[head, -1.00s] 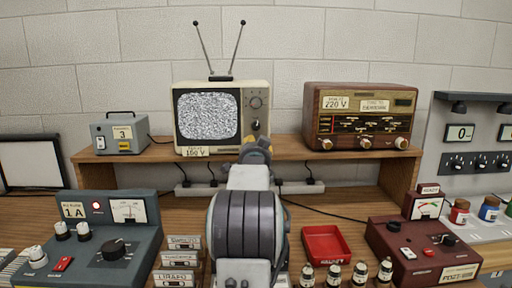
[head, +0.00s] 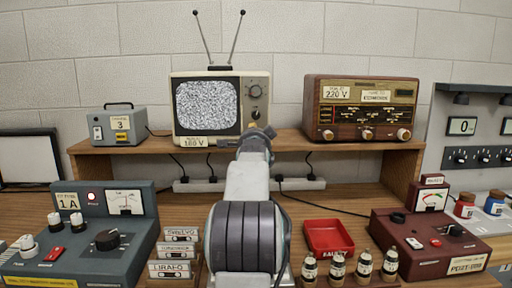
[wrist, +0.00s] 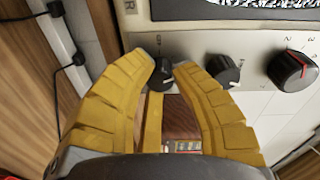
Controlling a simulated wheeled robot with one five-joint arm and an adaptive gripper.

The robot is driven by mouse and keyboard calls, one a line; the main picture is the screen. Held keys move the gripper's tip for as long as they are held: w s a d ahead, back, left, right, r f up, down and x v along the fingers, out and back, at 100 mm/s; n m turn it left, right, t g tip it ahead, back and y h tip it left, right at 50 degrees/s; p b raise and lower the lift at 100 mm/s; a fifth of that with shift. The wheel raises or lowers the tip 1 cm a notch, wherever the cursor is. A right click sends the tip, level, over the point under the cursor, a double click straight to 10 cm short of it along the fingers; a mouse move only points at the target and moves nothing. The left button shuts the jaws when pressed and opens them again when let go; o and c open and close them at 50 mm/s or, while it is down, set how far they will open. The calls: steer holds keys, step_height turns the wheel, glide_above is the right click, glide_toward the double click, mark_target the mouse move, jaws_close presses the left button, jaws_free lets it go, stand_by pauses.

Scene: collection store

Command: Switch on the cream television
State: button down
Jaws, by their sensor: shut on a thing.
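The cream television (head: 236,141) stands on the wooden shelf with two antennas up. Its screen (head: 207,104) shows grey static. A large knob (head: 254,91) and a smaller knob (head: 256,114) show on its right panel. My gripper (head: 264,131) is at the panel's lower right and covers what is behind it. In the wrist view, the yellow fingers of my gripper (wrist: 163,70) are closed around a small dark knob (wrist: 162,75) at the end of the row. The middle knob (wrist: 224,70) and the large knob with a red pointer (wrist: 292,70) are beside it, untouched.
A brown radio (head: 360,108) stands right of the television, a grey box (head: 118,126) left. A power strip (head: 205,186) with plugs lies below the shelf.

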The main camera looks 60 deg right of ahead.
steer(key=shift+w+r+m+b, duration=0.1)
steer(key=shift+m+b, duration=0.3)
steer(key=shift+m, duration=0.4)
steer(key=shift+r, duration=0.1)
steer(key=c, duration=1)
jaws_free()
steer(key=shift+p, duration=0.3)
